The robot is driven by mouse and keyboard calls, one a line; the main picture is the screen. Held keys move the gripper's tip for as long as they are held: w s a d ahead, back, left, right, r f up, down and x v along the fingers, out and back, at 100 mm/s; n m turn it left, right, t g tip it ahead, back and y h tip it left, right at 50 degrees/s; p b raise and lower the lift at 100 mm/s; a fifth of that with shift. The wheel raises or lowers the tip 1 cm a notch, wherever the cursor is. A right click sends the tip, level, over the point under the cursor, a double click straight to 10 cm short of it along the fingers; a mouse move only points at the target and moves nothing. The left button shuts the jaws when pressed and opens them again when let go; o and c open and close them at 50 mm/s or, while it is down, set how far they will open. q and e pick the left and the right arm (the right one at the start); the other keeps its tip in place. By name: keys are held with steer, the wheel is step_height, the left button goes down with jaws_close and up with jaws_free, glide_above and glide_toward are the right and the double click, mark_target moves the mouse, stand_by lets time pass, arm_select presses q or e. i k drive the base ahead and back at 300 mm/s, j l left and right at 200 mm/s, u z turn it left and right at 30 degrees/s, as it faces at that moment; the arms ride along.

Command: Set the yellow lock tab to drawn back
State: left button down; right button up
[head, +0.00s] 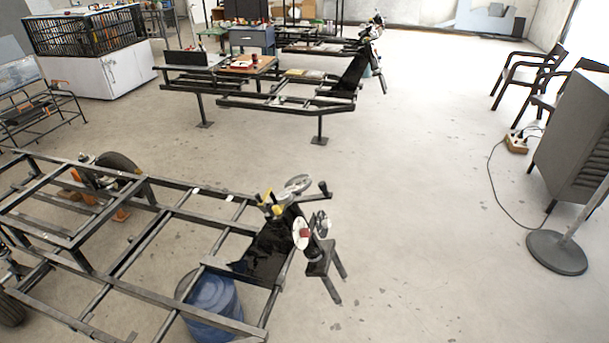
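Small yellow parts (277,209) show on a mechanism at the front end of the near black metal frame (165,240). One of them may be the yellow lock tab, but they are too small to tell its position. Beside them are a round grey wheel (298,183), a pale disc (300,233) with a red piece on it, and a black two-pronged bracket (325,268) pointing down. Neither of my grippers is in view.
A blue barrel (210,305) stands under the near frame. A second frame (270,95) stands farther back. At the right are dark chairs (530,75), a grey cabinet (580,130), a round stand base (556,252) and a floor cable. The middle floor is clear.

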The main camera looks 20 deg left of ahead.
mark_target(277, 208)
steer(key=i+j+z, duration=0.1)
steer(key=j+z, duration=0.3)
steer(key=j, duration=0.4)
steer(key=j+z, duration=0.35)
steer(key=j, duration=0.45)
steer(key=k+j+z, duration=0.15)
steer(key=j+z, duration=0.25)
steer(key=j, duration=0.45)
